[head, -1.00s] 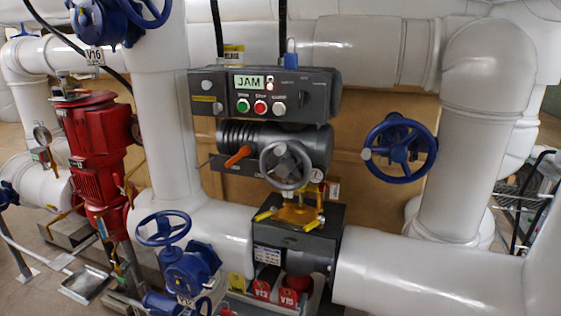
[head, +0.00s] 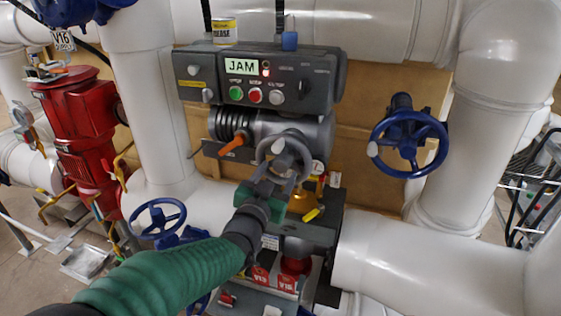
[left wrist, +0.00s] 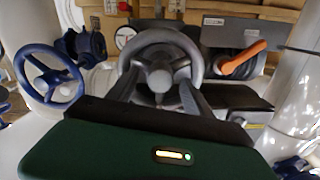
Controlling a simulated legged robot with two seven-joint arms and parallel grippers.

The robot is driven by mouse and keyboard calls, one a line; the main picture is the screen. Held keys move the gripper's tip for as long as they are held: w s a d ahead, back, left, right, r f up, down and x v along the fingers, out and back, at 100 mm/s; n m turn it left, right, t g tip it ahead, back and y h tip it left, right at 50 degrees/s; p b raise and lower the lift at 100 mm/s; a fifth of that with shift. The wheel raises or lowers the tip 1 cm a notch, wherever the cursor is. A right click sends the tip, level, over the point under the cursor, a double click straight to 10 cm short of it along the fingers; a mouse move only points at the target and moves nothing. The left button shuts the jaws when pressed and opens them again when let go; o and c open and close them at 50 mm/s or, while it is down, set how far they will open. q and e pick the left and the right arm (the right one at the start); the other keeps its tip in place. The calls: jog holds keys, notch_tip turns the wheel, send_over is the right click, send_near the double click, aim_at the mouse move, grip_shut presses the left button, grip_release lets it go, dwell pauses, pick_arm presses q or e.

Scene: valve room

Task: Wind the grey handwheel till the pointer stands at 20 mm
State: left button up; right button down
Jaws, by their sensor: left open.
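The grey handwheel (head: 279,146) sits on the front of a grey cylindrical actuator, below the control box. A light knob sticks out from it. My left gripper (head: 268,186), green with dark fingers, is at the wheel's lower side. In the left wrist view the handwheel (left wrist: 161,78) appears ahead between my two spread fingers (left wrist: 160,92). The fingers are open; I cannot tell whether they touch the rim. I cannot make out a pointer or a mm scale. My right gripper is not in view.
The control box (head: 258,80) shows JAM with a red light. An orange lever (head: 232,145) is left of the wheel and also shows in the left wrist view (left wrist: 244,58). A blue handwheel (head: 408,142) is at the right, another (head: 157,217) at the lower left. White pipes surround the actuator.

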pick_arm(q)
jog(key=shift+w+d+r+p, duration=0.1)
jog(key=shift+w+r+p, duration=0.1)
jog(key=shift+w, duration=0.25)
jog(key=shift+w+d+r+p, duration=0.1)
jog(key=shift+w+r, duration=0.05)
jog(key=shift+w, duration=0.3)
jog(key=shift+w+f, duration=0.15)
jog(key=shift+w, duration=0.05)
jog(key=shift+c, duration=0.3)
jog(key=shift+d, duration=0.1)
grip_shut()
